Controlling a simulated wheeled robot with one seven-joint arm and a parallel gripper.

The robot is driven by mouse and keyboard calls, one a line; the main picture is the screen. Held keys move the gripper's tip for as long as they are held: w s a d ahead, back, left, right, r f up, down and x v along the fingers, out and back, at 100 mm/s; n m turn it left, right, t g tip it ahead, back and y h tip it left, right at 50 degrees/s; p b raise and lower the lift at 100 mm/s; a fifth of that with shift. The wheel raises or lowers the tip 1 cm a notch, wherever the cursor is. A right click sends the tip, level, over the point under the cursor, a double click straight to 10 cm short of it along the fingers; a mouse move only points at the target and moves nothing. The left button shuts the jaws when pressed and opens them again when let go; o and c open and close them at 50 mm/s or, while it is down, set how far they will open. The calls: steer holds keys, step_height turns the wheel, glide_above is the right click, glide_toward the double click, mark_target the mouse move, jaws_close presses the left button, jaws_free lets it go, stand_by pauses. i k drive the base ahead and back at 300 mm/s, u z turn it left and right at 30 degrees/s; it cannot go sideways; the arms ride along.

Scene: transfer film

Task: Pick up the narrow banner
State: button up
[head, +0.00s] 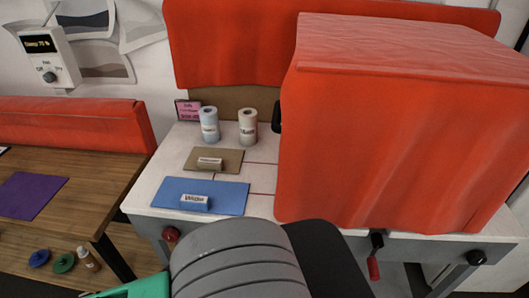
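Two pale rolls stand upright side by side at the back of the white worktable: a bluish roll (209,124) on the left and a whitish roll (248,126) on the right. Both carry small labels that I cannot read. I cannot tell which item is the narrow banner. In front of them lie a brown sheet (229,158) with a small label block (210,163) and a larger blue sheet (231,198) with another label block (195,202). My grey arm covers the bottom middle of the view. My gripper is not visible.
A large red-covered box (395,140) fills the right of the white worktable (150,200). A pink sign (188,109) stands behind the rolls. A wooden table (85,212) with a purple sheet (30,196) is at left. A control box (48,58) hangs on the wall.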

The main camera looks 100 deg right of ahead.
mark_target(201, 159)
steer(key=k, duration=0.55)
steer(key=z, duration=1)
steer(key=i, duration=0.45)
